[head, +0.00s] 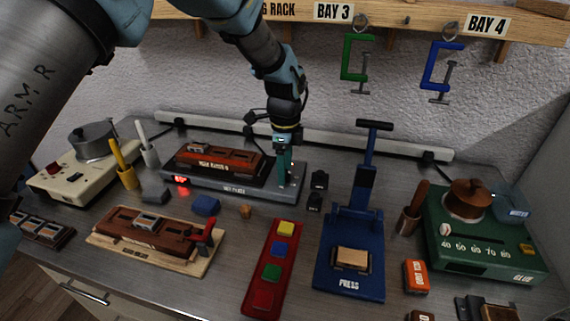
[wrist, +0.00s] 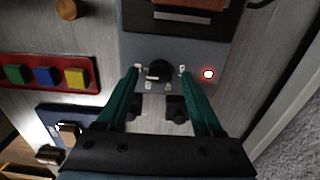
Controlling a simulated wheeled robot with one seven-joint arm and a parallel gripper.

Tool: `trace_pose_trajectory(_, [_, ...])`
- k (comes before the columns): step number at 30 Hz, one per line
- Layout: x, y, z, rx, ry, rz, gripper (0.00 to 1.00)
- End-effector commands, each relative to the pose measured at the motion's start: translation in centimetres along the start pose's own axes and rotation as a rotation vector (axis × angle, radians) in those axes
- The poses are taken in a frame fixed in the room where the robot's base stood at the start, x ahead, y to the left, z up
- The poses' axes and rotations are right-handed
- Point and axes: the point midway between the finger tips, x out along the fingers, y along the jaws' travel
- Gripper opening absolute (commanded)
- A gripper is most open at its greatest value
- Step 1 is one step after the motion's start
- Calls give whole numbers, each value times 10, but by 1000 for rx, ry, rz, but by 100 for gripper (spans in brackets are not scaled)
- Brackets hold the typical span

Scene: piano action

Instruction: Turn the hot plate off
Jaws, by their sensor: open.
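The hot plate (head: 232,191) is a long grey unit at the back of the bench, with a brown wooden part on top. A red display (head: 181,180) glows at its left front. In the wrist view the end panel of the hot plate (wrist: 196,45) shows a black round knob (wrist: 160,72) with small marks around it, and a lit red lamp (wrist: 208,74) beside it. My gripper (head: 284,178) points down over the right end of the hot plate. In the wrist view my gripper (wrist: 159,75) is open, its teal fingers on either side of the knob, with gaps visible. My gripper hides the knob in the head view.
A red tray (head: 262,290) of coloured blocks lies in front. A white rail (head: 345,143) runs behind.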

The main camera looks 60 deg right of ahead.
Motion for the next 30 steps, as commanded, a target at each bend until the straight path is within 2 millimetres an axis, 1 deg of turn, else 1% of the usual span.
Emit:
trace_pose_trajectory(9, [3,0,0,0,0,0,68])
trace_pose_trajectory(10, [3,0,0,0,0,0,66])
trace_pose_trajectory(27, [3,0,0,0,0,0,2])
trace_pose_trajectory(28, [3,0,0,0,0,0,0])
trace_pose_trajectory(30, [3,0,0,0,0,0,0])
